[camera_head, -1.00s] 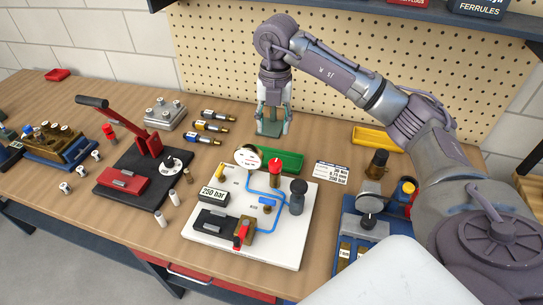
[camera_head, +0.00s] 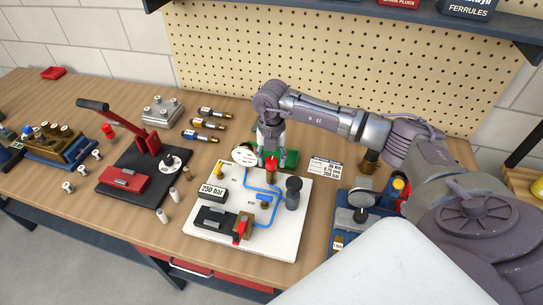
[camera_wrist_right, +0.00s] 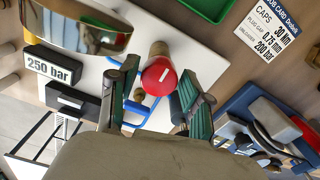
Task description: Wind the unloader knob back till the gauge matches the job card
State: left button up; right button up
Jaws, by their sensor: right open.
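The unloader knob (camera_head: 272,164) is a red cap on a brass stem, upright on the white board (camera_head: 227,238). In the right wrist view the red knob (camera_wrist_right: 159,77) lies between my right fingers. My right gripper (camera_head: 271,151) is open, pointing down just above and around the knob; I cannot tell whether a finger touches it. The round gauge (camera_head: 245,155) stands left of the knob; its needle is too small to read. My left gripper is not in view.
A black knob (camera_head: 293,190) stands close right of the red one, and a green tray (camera_head: 291,159) lies behind. A blue fixture (camera_head: 345,222) is at the right. A red-levered press (camera_head: 140,125) stands at the left. The pegboard (camera_head: 330,70) closes the back.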

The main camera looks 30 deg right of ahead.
jog(key=shift+c, duration=0.2)
jog(key=c, duration=0.8)
